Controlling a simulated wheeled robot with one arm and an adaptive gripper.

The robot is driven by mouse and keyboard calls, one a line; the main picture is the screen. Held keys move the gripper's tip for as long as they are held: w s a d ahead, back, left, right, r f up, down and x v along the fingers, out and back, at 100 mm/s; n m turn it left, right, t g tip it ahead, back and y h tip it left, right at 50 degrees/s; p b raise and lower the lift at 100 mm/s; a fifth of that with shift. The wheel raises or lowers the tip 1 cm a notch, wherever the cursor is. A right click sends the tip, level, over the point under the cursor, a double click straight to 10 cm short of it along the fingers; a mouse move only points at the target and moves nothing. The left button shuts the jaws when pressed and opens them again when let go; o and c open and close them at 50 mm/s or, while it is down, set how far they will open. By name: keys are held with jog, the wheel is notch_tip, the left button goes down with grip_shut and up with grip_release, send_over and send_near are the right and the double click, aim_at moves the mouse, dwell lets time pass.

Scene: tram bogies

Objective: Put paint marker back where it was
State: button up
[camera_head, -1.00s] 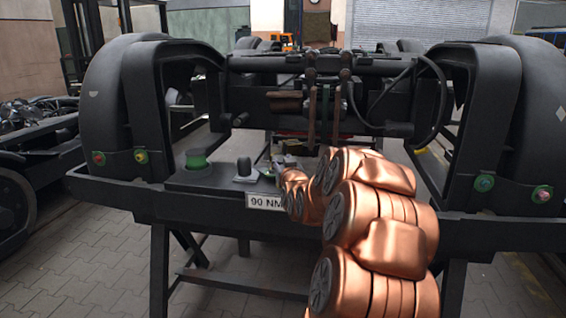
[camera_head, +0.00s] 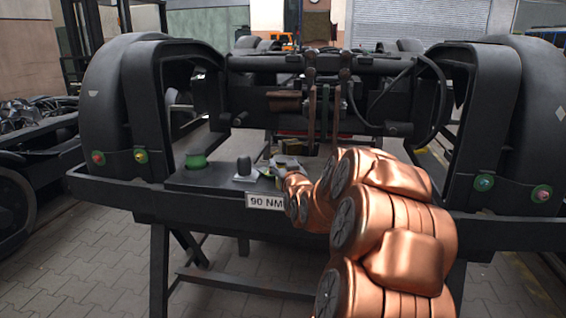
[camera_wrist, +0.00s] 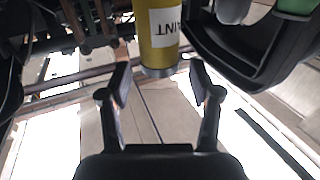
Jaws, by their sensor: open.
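The paint marker (camera_wrist: 160,38) is a yellow cylinder with a white label reading "AINT", upside down, and a grey band at its near end. In the wrist view it is at the top centre, with its near end around the gap between my fingertips. My gripper (camera_wrist: 160,82) is open, with a finger on each side and visible gaps to the marker. In the head view my gripper is small, over the dark bench shelf (camera_head: 205,179), partly hidden by my copper-coloured arm. I cannot clearly make out the marker there.
A green round container (camera_head: 197,161) and a dark knob-like item on a pale base (camera_head: 244,171) stand left of my gripper. A "90 NM" sign (camera_head: 266,201) is on the front edge. The black bogie frame (camera_head: 140,110) rises on both sides, with bars and cables behind.

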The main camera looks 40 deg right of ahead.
jog(key=b+v, duration=0.2)
jog(key=v, duration=0.7)
jog(key=shift+f, duration=0.1)
jog(key=s+a+f+n+g+y, duration=0.15)
jog(key=a+f+g+y, duration=0.25)
jog(key=a+f, duration=0.55)
jog(key=s+a+f+n+g+y, duration=0.15)
jog(key=a+f+g+y, duration=0.35)
jog(key=a, duration=0.7)
jog(key=s+a+f+n+g, duration=0.1)
jog(key=s+a+g, duration=0.2)
jog(key=s+a, duration=0.2)
jog(key=s+a+f+n+g, duration=0.1)
jog(key=s+a, duration=0.4)
jog(key=s, duration=0.6)
jog(key=s+a+f+n+g, duration=0.1)
jog(key=s+a+g, duration=0.3)
jog(key=s, duration=0.4)
jog(key=shift+a+f+n+g+y, duration=0.3)
jog(key=shift+a+y, duration=0.1)
jog(key=shift+a, duration=0.4)
jog(key=shift+s, duration=0.1)
